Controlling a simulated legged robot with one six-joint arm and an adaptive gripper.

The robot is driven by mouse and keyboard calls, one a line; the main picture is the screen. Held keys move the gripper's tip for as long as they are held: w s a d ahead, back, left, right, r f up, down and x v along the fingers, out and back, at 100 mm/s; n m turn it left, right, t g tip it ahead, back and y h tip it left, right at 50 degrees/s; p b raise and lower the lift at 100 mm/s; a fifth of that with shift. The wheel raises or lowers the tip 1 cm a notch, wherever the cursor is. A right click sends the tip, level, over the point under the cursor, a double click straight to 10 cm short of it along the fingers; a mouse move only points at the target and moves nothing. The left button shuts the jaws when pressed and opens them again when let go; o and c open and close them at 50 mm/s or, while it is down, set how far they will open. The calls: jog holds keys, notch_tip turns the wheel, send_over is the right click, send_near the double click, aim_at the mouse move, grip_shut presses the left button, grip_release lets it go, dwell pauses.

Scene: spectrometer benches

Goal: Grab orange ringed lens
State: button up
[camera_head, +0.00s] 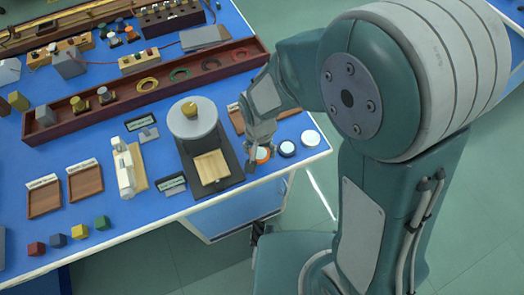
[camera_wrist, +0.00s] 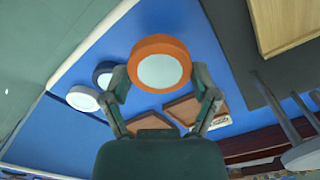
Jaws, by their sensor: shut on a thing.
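The orange ringed lens (camera_wrist: 160,64) is a pale disc in an orange ring, between the two fingers of my gripper (camera_wrist: 160,78) in the wrist view. My gripper is shut on it, with a finger on each side of the ring. In the head view the orange ringed lens (camera_head: 262,155) shows partly below my gripper (camera_head: 260,147), near the bench's front right edge. I cannot tell whether it touches the bench.
A dark ringed lens (camera_head: 287,148) and a white ringed lens (camera_head: 310,138) lie just to the right. A dark stand with a round plate (camera_head: 193,118) is close on the left. A brown tray (camera_head: 236,120) lies behind my gripper.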

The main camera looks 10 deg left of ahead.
jog(key=s+a+r, duration=0.6)
jog(key=s+r, duration=0.2)
jog(key=s, duration=0.3)
jog(key=shift+s+r, duration=0.15)
jog(key=shift+r, duration=0.1)
